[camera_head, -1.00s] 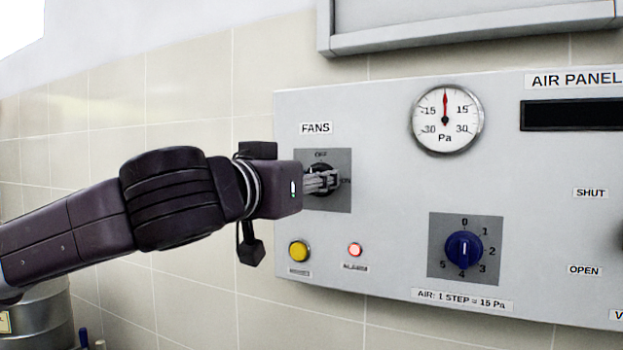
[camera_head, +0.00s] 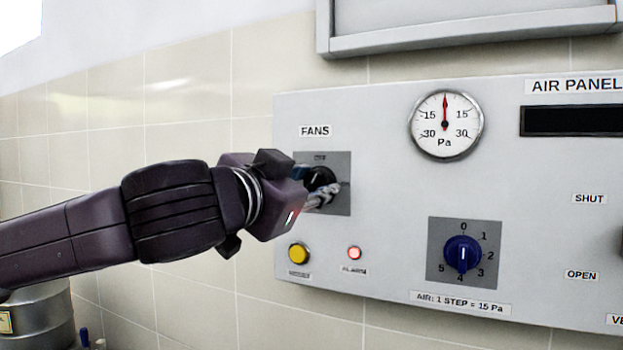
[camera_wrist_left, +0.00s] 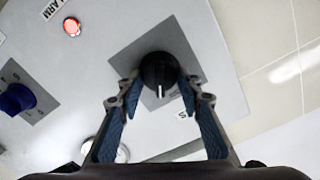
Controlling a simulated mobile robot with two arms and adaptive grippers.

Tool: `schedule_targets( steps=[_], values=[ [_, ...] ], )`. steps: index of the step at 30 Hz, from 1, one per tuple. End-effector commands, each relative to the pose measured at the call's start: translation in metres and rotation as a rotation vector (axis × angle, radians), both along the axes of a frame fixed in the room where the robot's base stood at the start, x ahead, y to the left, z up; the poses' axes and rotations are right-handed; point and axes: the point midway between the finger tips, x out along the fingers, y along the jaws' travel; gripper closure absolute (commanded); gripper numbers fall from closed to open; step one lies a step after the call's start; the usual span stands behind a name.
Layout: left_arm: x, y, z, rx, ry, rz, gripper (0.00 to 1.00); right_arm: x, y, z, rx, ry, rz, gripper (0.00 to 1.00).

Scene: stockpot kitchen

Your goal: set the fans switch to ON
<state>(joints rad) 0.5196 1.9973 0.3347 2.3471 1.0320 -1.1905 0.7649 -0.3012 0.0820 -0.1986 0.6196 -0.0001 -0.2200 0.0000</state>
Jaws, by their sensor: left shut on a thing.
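The fans switch is a black round knob (camera_head: 322,178) on a grey square plate (camera_head: 340,205) under the FANS label (camera_head: 314,131). My left gripper (camera_head: 318,195) comes in from the left, tilted, with its fingers at the knob. In the left wrist view the knob (camera_wrist_left: 158,70) sits between the two blue-padded fingers of my gripper (camera_wrist_left: 158,92), which is shut on it. The knob's white mark points down in that view. The gripper partly covers the plate in the head view, and the ON lettering does not show clearly. My right gripper is not in view.
The panel (camera_head: 390,220) carries a yellow button (camera_head: 298,253), a lit red alarm lamp (camera_head: 354,253), a blue step knob (camera_head: 463,253) and a gauge (camera_head: 446,125) with its needle straight up. A metal pot (camera_head: 42,318) stands at lower left.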

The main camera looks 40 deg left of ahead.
Motion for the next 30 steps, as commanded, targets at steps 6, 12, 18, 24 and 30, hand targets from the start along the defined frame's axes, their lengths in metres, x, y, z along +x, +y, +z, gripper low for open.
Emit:
schedule_targets(
  steps=[6, 12, 18, 24, 30],
  values=[
    [0.0, -0.001, 0.001, 0.197, 0.061, 0.0, 0.91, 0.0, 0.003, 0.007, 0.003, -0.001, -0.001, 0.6],
    [0.0, -0.002, 0.001, 0.379, 0.119, 0.0, 0.91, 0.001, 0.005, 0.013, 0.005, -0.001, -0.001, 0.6],
    [0.0, -0.002, 0.0, 0.559, 0.177, 0.001, 0.91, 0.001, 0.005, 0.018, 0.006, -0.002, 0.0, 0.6],
    [0.001, -0.002, -0.001, 0.728, 0.231, -0.001, 0.91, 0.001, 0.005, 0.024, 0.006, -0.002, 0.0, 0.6],
    [0.001, -0.002, -0.002, 0.866, 0.275, 0.001, 0.91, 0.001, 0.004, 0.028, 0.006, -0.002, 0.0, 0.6]
  ],
)
